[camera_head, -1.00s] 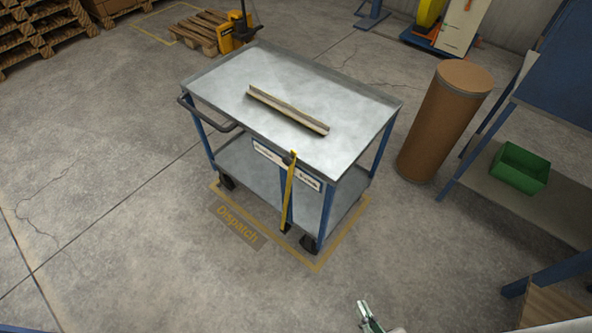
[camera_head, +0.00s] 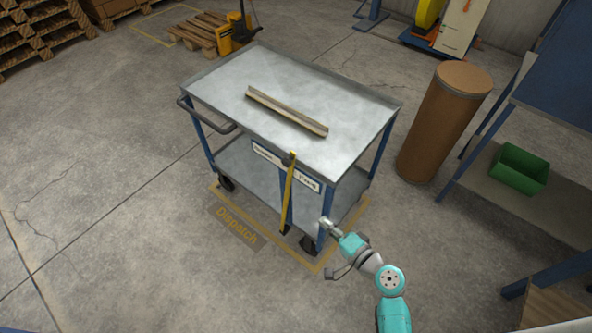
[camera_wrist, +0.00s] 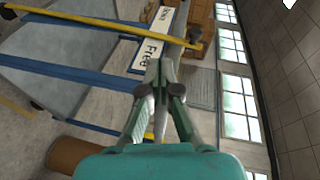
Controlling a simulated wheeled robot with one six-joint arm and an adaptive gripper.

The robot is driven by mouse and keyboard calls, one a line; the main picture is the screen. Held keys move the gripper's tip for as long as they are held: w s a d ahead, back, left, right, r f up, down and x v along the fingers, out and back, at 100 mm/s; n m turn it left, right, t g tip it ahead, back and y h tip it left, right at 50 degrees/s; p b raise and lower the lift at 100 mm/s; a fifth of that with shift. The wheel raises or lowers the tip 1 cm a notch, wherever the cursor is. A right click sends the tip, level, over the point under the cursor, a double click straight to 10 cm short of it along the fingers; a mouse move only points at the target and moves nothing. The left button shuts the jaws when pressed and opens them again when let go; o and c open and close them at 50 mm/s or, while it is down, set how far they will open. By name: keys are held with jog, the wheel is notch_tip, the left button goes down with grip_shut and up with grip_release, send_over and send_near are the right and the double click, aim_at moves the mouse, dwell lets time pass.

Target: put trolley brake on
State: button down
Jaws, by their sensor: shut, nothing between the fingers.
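The trolley (camera_head: 230,165) is a blue frame with grey metal decks, standing in a yellow floor outline marked "Dispatch". A long yellow lever (camera_head: 287,195) runs up its near end to a black knob (camera_head: 289,158). The lever also crosses the top of the wrist view (camera_wrist: 110,25). A white label reading "Free" (camera_head: 307,181) is right of the lever, and another label (camera_head: 267,154) is left of it, its text unclear. My gripper (camera_head: 327,222) is shut and empty by the trolley's near right corner, apart from the lever. The wrist view shows its closed fingertips (camera_wrist: 163,68) in front of the "Free" label.
A grey angled bar (camera_head: 287,111) lies on the top deck. A brown drum (camera_head: 446,120) stands right of the trolley, near a bench with a green bin (camera_head: 519,168). A pallet truck (camera_head: 230,35) is behind. The floor left and in front is clear.

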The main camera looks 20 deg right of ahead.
jog(key=w+d+r+t+y, duration=0.1)
jog(key=w+d+r+y, duration=0.1)
jog(key=w+r, duration=0.2)
jog(key=shift+w+d+r, duration=0.25)
jog(key=shift+w+d, duration=0.1)
jog(key=shift+w, duration=0.1)
jog(key=shift+w, duration=0.1)
jog(key=x, duration=1.3)
jog(key=shift+w+a, duration=0.15)
jog(key=shift+w, duration=0.2)
jog(key=shift+r, duration=0.1)
jog(key=a+r+x, duration=0.1)
jog(key=a+x, duration=0.1)
jog(key=x, duration=0.9)
jog(key=shift+r, duration=0.3)
jog(key=shift+s, duration=0.25)
